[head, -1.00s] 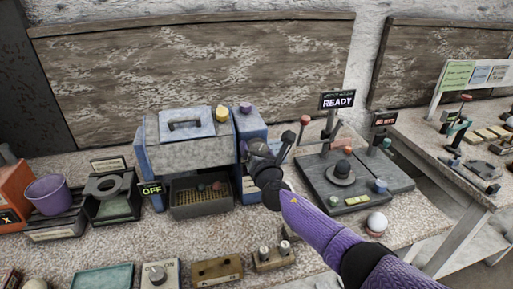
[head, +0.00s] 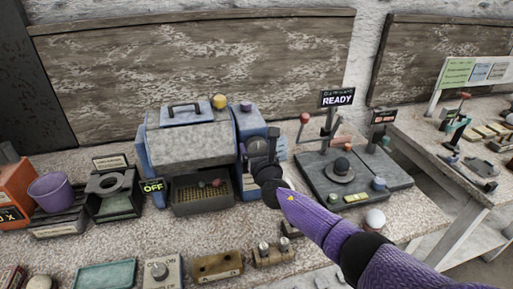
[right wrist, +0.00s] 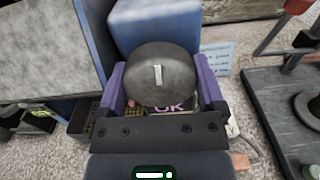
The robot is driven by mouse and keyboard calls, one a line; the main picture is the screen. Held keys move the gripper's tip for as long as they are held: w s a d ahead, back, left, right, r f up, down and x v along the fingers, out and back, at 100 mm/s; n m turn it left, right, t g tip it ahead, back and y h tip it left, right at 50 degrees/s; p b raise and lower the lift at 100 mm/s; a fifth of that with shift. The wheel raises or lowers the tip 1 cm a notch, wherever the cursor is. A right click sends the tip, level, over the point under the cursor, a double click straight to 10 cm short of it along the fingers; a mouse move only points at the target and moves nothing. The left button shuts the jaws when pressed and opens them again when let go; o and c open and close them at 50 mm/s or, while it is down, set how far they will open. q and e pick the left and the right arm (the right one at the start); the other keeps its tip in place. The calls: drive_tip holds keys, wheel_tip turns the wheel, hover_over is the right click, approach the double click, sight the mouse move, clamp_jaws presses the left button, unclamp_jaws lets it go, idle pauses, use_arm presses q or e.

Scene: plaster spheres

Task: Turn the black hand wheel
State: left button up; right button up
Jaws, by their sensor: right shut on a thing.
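The black hand wheel (right wrist: 150,65) fills the middle of the right wrist view, a dark round knob with a short white mark on its face. It sits beside the blue housing of the machine. My right gripper (right wrist: 160,82) has a purple finger on each side of the wheel and is shut on it. In the head view my right gripper (head: 259,158) is at the right side of the blue-grey machine (head: 187,145), and the gripper hides most of the wheel. A sign (head: 152,186) by the machine reads OFF. My left gripper is in neither view.
A tray (head: 203,207) sits in the machine's opening. A dark plate (head: 318,190) with a round post and a READY sign (head: 338,100) stands to the right. A white sphere (head: 375,219) lies near my right arm. Small fixtures line the bench's front.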

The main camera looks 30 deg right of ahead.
idle(0.5)
drive_tip(key=o, duration=1)
drive_tip(key=shift+c, duration=0.2)
drive_tip(key=shift+s+r, duration=0.1)
drive_tip(key=shift+s, duration=0.15)
drive_tip(key=p+v, duration=0.4)
drive_tip(key=v, duration=0.5)
drive_tip(key=shift+s+a, duration=0.15)
drive_tip(key=shift+s, duration=0.05)
